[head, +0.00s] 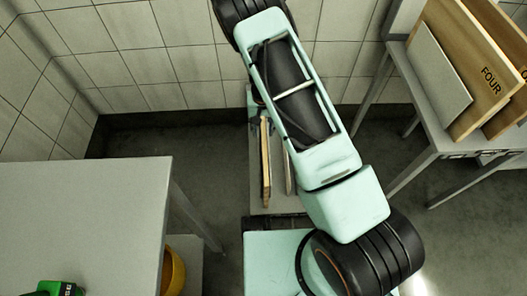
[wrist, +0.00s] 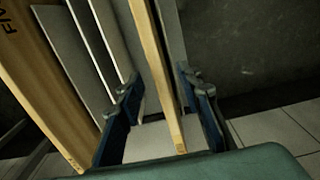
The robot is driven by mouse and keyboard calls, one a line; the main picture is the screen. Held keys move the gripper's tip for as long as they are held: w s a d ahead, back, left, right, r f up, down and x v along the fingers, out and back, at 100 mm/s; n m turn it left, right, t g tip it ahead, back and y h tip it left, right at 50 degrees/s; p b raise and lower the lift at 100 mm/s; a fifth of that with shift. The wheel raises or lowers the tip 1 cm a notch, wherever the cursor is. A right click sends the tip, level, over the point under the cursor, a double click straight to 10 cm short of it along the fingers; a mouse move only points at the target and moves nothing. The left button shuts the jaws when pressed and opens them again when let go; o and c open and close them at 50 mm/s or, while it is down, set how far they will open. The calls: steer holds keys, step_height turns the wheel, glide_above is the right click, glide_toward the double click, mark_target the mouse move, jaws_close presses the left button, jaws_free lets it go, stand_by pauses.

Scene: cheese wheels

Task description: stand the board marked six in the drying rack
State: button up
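In the wrist view, a wooden board (wrist: 158,80) stands edge-on between the two blue fingers of my gripper (wrist: 165,105). Gaps show on both sides of its edge, so my gripper is open around it. Its marking is not visible, so I cannot tell whether it is the board marked six. Left of it are several pale upright panels (wrist: 95,50), possibly rack dividers, and a wooden board starting "FIV" (wrist: 40,80). In the head view, a narrow wooden board (head: 266,165) stands on a low grey surface (head: 270,207) under my arm, which hides most of my gripper.
At the right of the head view, a table (head: 420,150) holds a wooden board marked FOUR (head: 470,75), a pale panel (head: 437,75) and more boards. At the left is a grey table (head: 90,210) with a green object (head: 55,289). A yellow container (head: 174,272) sits below it.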

mark_target(264, 134)
steer(key=f, duration=0.2)
steer(key=f+b, duration=0.1)
steer(key=f, duration=0.1)
steer(key=f+b, duration=0.1)
steer(key=f, duration=0.1)
steer(key=shift+w+d, duration=0.2)
steer(key=shift+w, duration=0.15)
steer(key=shift+r, duration=0.15)
steer(key=shift+c, duration=0.5)
jaws_close()
